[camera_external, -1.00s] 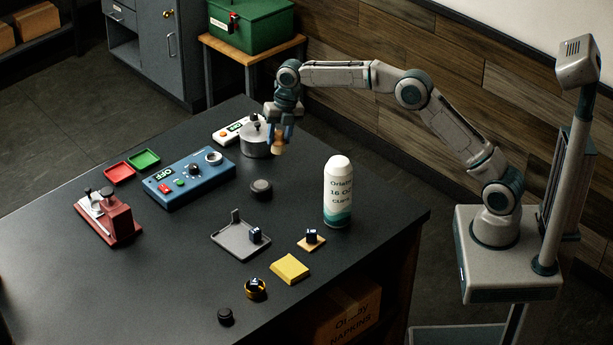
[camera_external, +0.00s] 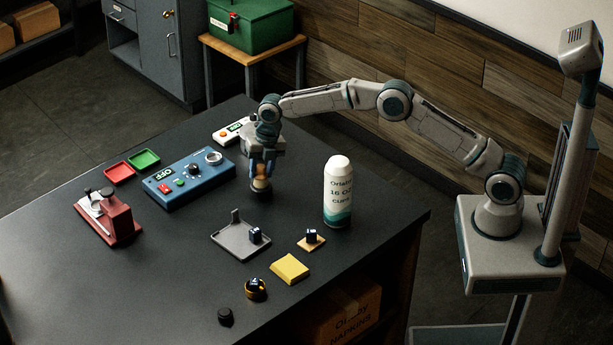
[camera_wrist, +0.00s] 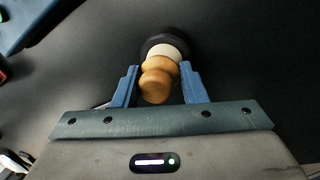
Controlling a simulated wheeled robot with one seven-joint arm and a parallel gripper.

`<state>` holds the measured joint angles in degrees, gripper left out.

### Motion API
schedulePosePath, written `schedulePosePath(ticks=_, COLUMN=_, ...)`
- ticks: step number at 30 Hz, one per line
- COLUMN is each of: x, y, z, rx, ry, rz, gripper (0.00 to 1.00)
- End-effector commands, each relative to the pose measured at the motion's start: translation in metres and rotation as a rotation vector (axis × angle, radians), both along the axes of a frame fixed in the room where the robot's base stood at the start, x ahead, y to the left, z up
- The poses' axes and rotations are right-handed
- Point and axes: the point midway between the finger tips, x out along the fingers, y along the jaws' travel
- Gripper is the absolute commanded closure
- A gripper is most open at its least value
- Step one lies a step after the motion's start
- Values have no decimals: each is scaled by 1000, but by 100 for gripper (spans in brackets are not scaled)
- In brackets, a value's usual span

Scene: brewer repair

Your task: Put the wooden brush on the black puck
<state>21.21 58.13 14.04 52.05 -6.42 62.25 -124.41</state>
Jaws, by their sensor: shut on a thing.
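My gripper (camera_external: 261,172) is shut on the wooden brush (camera_external: 261,183) and holds it upright over the black puck (camera_external: 261,193). In the wrist view the tan knobbed handle of the brush (camera_wrist: 157,82) sits between the blue fingers of my gripper (camera_wrist: 160,80). Its pale lower end lies over the dark round puck (camera_wrist: 165,42). The brush's lower end is at or just above the puck's top; I cannot tell whether they touch. The fingers hide part of the brush in the outside view.
A blue control box (camera_external: 188,180) stands left of my gripper, and a white bottle (camera_external: 338,192) stands to the right. A grey tray (camera_external: 228,244) lies in front. A yellow pad (camera_external: 290,268) and a brass ring (camera_external: 256,288) lie nearer the front edge.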

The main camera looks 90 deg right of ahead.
Motion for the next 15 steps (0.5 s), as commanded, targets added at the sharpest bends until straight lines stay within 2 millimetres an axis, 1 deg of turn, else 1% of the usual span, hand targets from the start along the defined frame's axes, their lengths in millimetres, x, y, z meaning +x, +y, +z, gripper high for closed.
schedulePosePath(ticks=5, x=0, y=0, z=-4, rx=0, ry=0, rz=0, gripper=85)
schedulePosePath(ticks=6, x=0, y=0, z=-3, rx=0, ry=0, rz=0, gripper=51)
schedulePosePath(ticks=7, x=0, y=0, z=-3, rx=0, ry=0, rz=0, gripper=42)
schedulePosePath(ticks=8, x=0, y=0, z=-3, rx=0, ry=0, rz=0, gripper=40)
schedulePosePath(ticks=15, x=0, y=0, z=-2, rx=0, ry=0, rz=0, gripper=40)
